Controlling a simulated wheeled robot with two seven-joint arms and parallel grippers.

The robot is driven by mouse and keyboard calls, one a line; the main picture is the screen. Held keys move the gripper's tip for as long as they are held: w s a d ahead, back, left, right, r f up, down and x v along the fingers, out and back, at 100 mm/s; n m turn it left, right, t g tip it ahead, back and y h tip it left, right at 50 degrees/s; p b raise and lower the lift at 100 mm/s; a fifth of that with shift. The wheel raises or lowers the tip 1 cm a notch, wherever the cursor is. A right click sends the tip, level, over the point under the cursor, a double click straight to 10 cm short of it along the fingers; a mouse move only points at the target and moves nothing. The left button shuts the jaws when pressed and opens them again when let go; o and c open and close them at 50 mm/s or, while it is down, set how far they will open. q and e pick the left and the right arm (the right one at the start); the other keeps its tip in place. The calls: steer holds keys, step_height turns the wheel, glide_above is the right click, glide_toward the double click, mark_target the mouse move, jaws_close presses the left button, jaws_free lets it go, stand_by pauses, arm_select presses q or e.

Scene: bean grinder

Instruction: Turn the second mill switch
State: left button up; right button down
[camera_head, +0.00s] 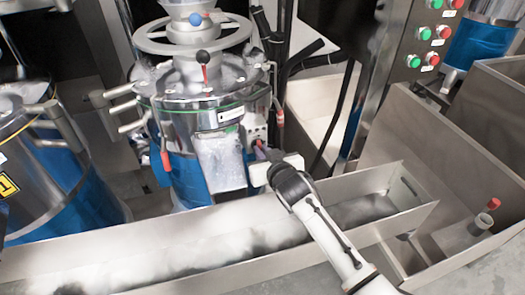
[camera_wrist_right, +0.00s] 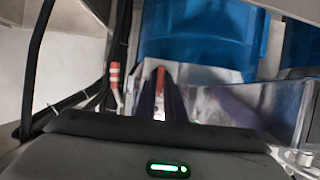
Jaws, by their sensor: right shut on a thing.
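The second mill (camera_head: 190,185) stands in the middle of the head view, a steel drum with blue film round its lower part and a handwheel on top. My right gripper (camera_head: 262,158) is at the mill's right side, below a small box with round ports. In the right wrist view, my two dark fingers (camera_wrist_right: 160,100) are shut on a red switch handle (camera_wrist_right: 160,76), which points up between them in front of a steel plate. My left gripper is not in view.
Another red-tipped lever (camera_head: 279,116) hangs close to my right gripper; a red-and-white handle (camera_wrist_right: 115,76) also shows in the wrist view. A long steel trough (camera_head: 230,240) runs below my arm. A panel of red and green buttons (camera_head: 432,35) stands at the upper right.

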stand_by(0.4)
steer(key=c, duration=1.8)
jaws_free()
steer(key=shift+c, duration=0.2)
steer(key=shift+s, duration=0.1)
steer(key=p+v, duration=0.1)
steer(key=v, duration=0.9)
steer(key=shift+r, duration=0.1)
